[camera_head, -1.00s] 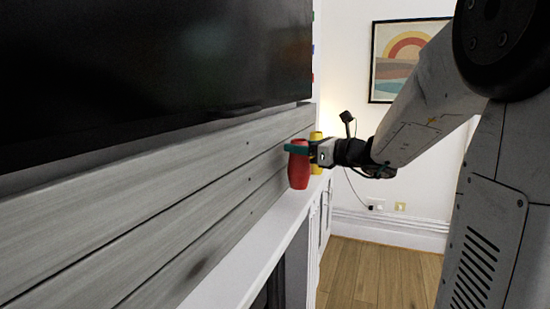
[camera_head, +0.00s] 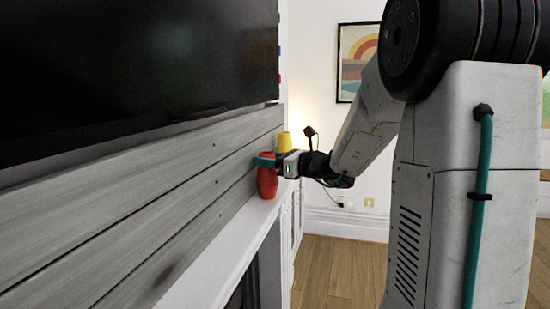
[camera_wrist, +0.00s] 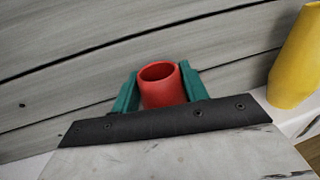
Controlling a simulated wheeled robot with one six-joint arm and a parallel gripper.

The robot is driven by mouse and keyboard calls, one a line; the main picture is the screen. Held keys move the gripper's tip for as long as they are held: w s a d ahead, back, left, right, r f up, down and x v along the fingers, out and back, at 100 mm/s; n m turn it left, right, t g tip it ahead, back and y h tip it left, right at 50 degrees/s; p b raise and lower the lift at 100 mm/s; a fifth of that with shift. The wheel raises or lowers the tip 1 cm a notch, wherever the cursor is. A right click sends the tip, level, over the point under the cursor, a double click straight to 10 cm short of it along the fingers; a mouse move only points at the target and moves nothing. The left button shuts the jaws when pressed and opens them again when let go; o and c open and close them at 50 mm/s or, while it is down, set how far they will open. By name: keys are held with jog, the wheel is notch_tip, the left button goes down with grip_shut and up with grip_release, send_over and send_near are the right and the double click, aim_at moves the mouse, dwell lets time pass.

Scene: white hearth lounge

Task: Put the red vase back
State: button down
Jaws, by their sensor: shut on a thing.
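The red vase (camera_head: 267,184) is upright at the white mantel shelf, close to the grey plank wall. My gripper (camera_head: 264,161) is shut on its upper part, coming in from the right. In the wrist view the red vase (camera_wrist: 161,86) shows its open round mouth between the two green fingers of my gripper (camera_wrist: 160,90). Its lower part is hidden there by my gripper's body. I cannot tell for sure whether its base touches the shelf.
A yellow vase (camera_head: 284,142) stands just beyond the red one; it is at the right in the wrist view (camera_wrist: 296,62). The white mantel shelf (camera_head: 215,250) is clear toward the front. A large black television (camera_head: 130,70) hangs above the plank wall (camera_head: 130,210).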

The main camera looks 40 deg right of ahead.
jog(key=c, duration=0.8)
grip_release()
jog(key=shift+o, duration=0.2)
jog(key=shift+r, duration=0.15)
jog(key=v, duration=1.2)
jog(key=s+a+f+n+g, duration=0.2)
jog(key=s+a+n+g, duration=0.25)
jog(key=a, duration=0.35)
jog(key=s+a+f+n+g+y, duration=0.1)
jog(key=s+a+f+n+g, duration=0.15)
jog(key=a+n, duration=0.5)
jog(key=s+a+f+n+g, duration=0.1)
jog(key=s+a+n+g, duration=0.35)
jog(key=a, duration=0.45)
jog(key=s+f+n+g+h, duration=0.3)
jog(key=s+f+n+h, duration=0.2)
jog(key=s+n+h, duration=0.4)
jog(key=shift+s+f+n, duration=0.2)
jog(key=shift+s+n, duration=1.75)
jog(key=shift+n, duration=0.7)
